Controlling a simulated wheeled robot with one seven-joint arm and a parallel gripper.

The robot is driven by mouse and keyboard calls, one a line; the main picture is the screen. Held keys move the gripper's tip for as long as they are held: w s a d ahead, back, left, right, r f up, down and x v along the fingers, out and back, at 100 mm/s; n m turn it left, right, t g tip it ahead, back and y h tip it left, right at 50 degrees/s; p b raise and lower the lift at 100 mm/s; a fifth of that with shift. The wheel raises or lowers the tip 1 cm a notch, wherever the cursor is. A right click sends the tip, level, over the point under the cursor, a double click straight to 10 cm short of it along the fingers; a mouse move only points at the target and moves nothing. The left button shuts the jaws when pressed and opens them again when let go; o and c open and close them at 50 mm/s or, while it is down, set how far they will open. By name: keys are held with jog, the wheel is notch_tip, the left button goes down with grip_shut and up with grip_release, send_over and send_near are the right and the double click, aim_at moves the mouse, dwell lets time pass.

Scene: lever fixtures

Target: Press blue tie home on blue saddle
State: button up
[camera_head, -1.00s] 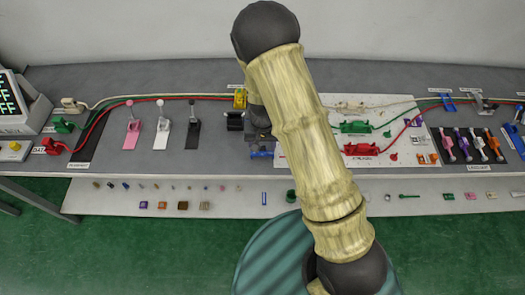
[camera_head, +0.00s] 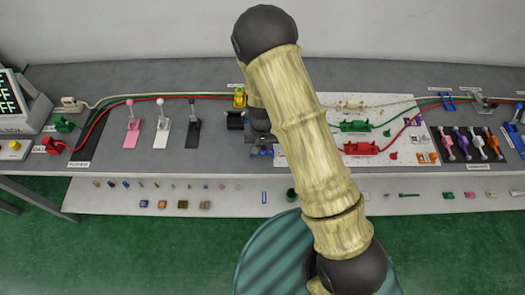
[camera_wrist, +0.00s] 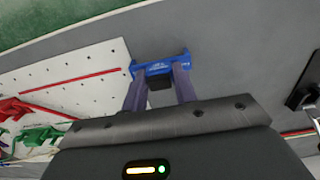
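The blue saddle (camera_wrist: 158,66) lies on the grey table at the edge of the white board in the wrist view, a short bar with raised ends. It also shows in the head view (camera_head: 262,153), partly covered by my arm. My gripper (camera_wrist: 160,80) is over it, its two purple-grey fingers apart and their tips close to the blue bar; contact cannot be told. A small dark block shows between the fingers. I cannot make out a separate blue tie from the saddle.
The white board (camera_head: 290,160) with red (camera_head: 362,148) and green (camera_head: 355,126) fixtures lies to the right. A black fixture (camera_head: 235,120) stands close on the left, with several upright levers beyond. Grey table in front of the saddle is bare.

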dwell(0.3)
notch_tip(320, 180, up, 10)
jog(key=shift+b, duration=0.4)
dwell(0.5)
jog(key=w+d+m, duration=0.3)
jog(key=w+d, duration=0.5)
jog(key=d, duration=0.5)
jog(key=shift+w+d+r, duration=0.25)
jog(key=shift+w+r, duration=0.05)
